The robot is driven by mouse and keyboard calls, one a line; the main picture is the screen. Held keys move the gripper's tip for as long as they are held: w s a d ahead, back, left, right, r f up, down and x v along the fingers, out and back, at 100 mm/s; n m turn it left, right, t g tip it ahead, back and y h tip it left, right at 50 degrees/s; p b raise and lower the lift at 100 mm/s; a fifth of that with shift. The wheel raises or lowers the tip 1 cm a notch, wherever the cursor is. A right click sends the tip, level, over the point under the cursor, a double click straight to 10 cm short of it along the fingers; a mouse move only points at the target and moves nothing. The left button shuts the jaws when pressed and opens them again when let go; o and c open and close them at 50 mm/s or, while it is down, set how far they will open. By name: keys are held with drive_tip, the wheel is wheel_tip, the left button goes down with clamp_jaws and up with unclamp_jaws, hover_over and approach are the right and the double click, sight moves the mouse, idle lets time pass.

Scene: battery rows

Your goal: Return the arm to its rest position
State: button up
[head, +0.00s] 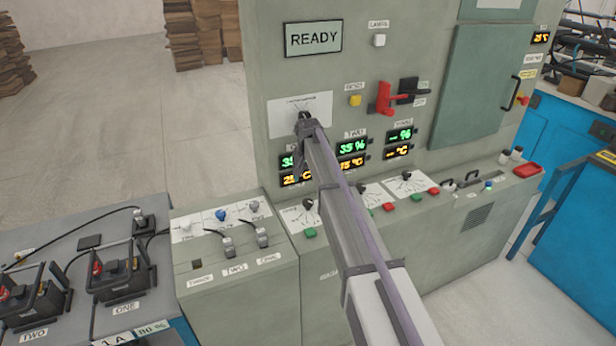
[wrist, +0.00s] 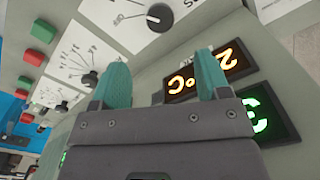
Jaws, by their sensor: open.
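My arm reaches across the head view to the grey panel (head: 355,60). My gripper (head: 298,158) is at its far end, mostly hidden behind my arm, in front of the left display. In the wrist view its two teal fingers (wrist: 163,76) are apart with nothing between them. Past the fingertips, a dark knob (wrist: 160,16) on a white dial plate and an orange °C display (wrist: 212,75) show upside down. A green display (wrist: 268,113) is close beside the right finger. I cannot tell how far the fingers are from the panel.
A sign (head: 314,38) reads READY. A red lever (head: 384,98) and a yellow button (head: 355,100) are right of my arm. The sloped console below has knobs and red and green buttons (head: 389,206). Batteries with cables (head: 122,272) stand at left. Open floor (head: 115,125) lies behind.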

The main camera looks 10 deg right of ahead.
drive_tip(key=shift+r, duration=0.1)
drive_tip(key=s+n, duration=0.3)
drive_tip(key=s, duration=3.6)
drive_tip(key=shift+w+d, duration=0.1)
